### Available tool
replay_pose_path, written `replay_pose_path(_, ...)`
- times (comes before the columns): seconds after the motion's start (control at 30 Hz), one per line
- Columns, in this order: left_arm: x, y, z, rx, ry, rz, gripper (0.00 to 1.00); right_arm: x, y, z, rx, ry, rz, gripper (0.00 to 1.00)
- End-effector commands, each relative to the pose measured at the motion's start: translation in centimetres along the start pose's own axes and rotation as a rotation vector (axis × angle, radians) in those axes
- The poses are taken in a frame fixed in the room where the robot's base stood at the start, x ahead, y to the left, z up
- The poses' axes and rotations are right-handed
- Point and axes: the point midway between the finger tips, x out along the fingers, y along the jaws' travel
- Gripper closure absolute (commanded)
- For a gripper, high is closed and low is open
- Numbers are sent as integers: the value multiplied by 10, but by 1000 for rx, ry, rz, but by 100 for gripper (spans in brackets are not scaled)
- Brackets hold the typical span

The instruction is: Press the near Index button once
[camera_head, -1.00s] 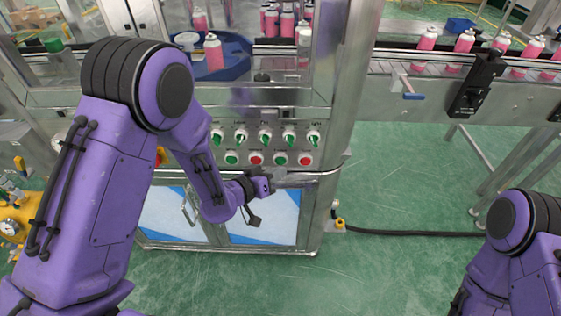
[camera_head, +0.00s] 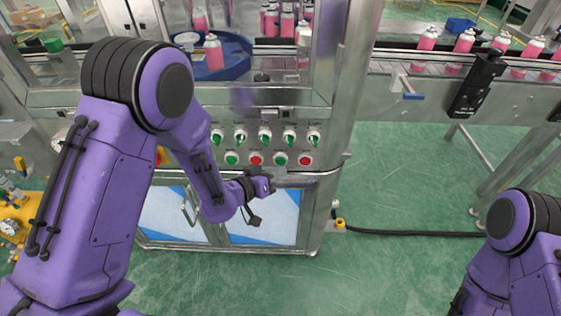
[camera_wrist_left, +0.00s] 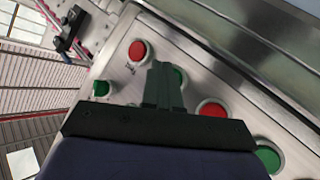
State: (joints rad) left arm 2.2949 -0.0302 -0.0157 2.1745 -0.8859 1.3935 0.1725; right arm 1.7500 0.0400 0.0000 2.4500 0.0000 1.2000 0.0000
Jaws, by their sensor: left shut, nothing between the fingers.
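The control panel shows a lower row of round push buttons, alternating green and red, in the head view. Its labels are too small to read there, so I cannot tell which is Index. My left gripper (camera_head: 268,187) is low in front of the panel. In the left wrist view its fingers (camera_wrist_left: 163,85) are shut and empty. They point at a green button (camera_wrist_left: 182,76) and partly hide it; I cannot tell whether they touch it. A red button (camera_wrist_left: 137,51) is on one side and another red button (camera_wrist_left: 211,110) on the other. My right gripper is out of view.
Green selector knobs (camera_head: 265,136) sit above the buttons. A metal rail runs below them. A conveyor with pink cans (camera_head: 464,41) is at the right, and a blue turntable (camera_head: 236,60) stands behind glass. Green floor is open at the lower right, crossed by a black cable (camera_head: 410,233).

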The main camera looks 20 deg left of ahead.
Motion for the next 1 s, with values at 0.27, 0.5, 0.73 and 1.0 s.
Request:
replay_pose_path(0.27,5,-4,-4,0,0,0,100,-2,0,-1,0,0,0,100)
replay_pose_path(0.5,5,-4,-4,0,0,0,100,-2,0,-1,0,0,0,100)
replay_pose_path(0.73,7,-5,-5,0,0,0,100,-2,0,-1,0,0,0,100)
replay_pose_path(1.0,9,-6,-7,-1,0,0,100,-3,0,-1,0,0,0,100)
